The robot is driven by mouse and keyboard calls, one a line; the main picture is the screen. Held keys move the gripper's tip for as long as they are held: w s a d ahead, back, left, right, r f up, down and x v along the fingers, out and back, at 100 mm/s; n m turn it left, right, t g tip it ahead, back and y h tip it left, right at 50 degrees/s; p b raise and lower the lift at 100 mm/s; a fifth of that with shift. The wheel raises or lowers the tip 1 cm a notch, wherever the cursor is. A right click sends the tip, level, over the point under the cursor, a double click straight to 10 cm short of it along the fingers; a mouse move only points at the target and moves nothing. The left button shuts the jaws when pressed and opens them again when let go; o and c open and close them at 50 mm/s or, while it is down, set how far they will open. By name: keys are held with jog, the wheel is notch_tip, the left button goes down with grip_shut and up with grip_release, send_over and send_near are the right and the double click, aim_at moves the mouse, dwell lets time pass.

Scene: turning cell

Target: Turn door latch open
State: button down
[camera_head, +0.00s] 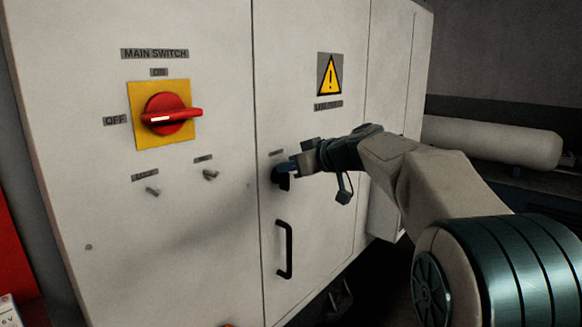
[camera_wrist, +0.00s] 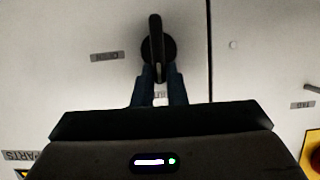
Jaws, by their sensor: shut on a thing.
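The door latch (camera_head: 281,178) is a dark knob on the white cabinet door, above the black pull handle. In the wrist view the latch (camera_wrist: 155,38) shows as a black bar on a round dark base, lying upright in the picture. My gripper (camera_head: 291,168) reaches it from the right in the head view. In the wrist view my gripper (camera_wrist: 159,77) has its two blue fingers closed on the lower end of the bar. An upside-down label (camera_wrist: 107,57) that seems to read OPEN is left of the latch; another is partly hidden between the fingers.
The black pull handle (camera_head: 284,250) is below the latch. A red main switch (camera_head: 170,115) on a yellow plate is to the left, with two small knobs beneath it. A yellow warning sign (camera_head: 329,76) is above. A pale cylinder (camera_head: 495,142) lies at the right.

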jog(key=shift+d+f+m, duration=0.1)
jog(key=shift+m, duration=0.2)
jog(key=shift+w+d+f+m+g+y+b, duration=0.45)
jog(key=shift+m+y, duration=0.7)
jog(key=shift+m, duration=0.95)
jog(key=shift+w+d+f+m+g+y+b, duration=0.1)
jog(key=shift+w+f+m+g+y+b, duration=0.25)
jog(key=shift+f+m+g+y+b, duration=1.15)
jog(key=shift+w+d+r+m+t+y+p, duration=0.15)
jog(key=shift+w+d+r+m+y+p, duration=0.4)
jog(key=shift+m, duration=2.15)
jog(key=shift+s+a+f, duration=0.15)
jog(key=shift+a+f, duration=0.05)
jog(key=shift+a, duration=0.05)
jog(key=c, duration=1.5)
grip_release()
jog(key=shift+o, duration=0.2)
